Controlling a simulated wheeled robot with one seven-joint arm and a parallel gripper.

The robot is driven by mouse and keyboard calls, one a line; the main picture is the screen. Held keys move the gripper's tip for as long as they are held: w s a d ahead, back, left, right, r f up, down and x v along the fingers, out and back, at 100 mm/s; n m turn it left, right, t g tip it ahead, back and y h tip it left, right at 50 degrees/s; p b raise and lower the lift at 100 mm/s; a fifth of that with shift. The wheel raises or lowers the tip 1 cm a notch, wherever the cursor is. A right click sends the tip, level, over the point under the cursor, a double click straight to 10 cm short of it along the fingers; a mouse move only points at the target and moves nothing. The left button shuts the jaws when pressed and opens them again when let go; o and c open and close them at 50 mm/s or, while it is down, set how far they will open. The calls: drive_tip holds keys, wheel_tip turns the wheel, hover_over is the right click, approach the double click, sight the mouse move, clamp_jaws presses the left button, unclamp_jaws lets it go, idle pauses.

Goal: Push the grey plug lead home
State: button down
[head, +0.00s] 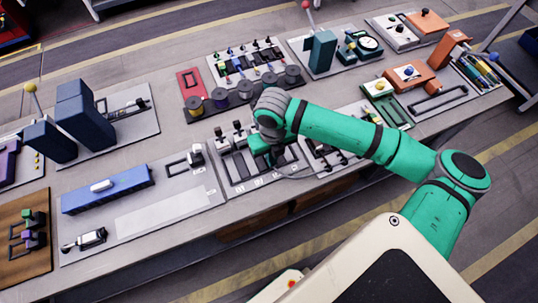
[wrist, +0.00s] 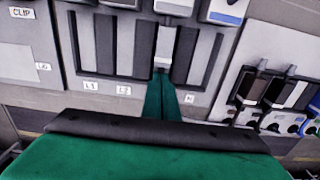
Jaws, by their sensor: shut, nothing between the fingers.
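My gripper (wrist: 161,78) is shut and empty. In the wrist view its green fingers point forward along a slotted board (wrist: 75,42). The fingertips are at the near end of a light grey block (wrist: 166,44), apparently the grey plug lead, in the slot between the labels L2 and N. I cannot tell whether they touch it. In the head view my gripper (head: 265,160) is low over the same board (head: 232,189); the hand and arm hide the grey plug there.
In the wrist view, dark and grey plugs (wrist: 290,93) stand on a neighbouring board at the right. A plate marked CLIP (wrist: 28,45) lies at the left. In the head view several dark reels (head: 245,90) stand behind my wrist, and a blue bar (head: 107,189) lies on the left.

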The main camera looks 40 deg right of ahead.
drive_tip(key=shift+s+r, duration=0.15)
drive_tip(key=shift+r, duration=2.15)
wheel_tip(320, 180, up, 2)
drive_tip(key=shift+r, duration=0.2)
drive_tip(key=shift+d, duration=0.1)
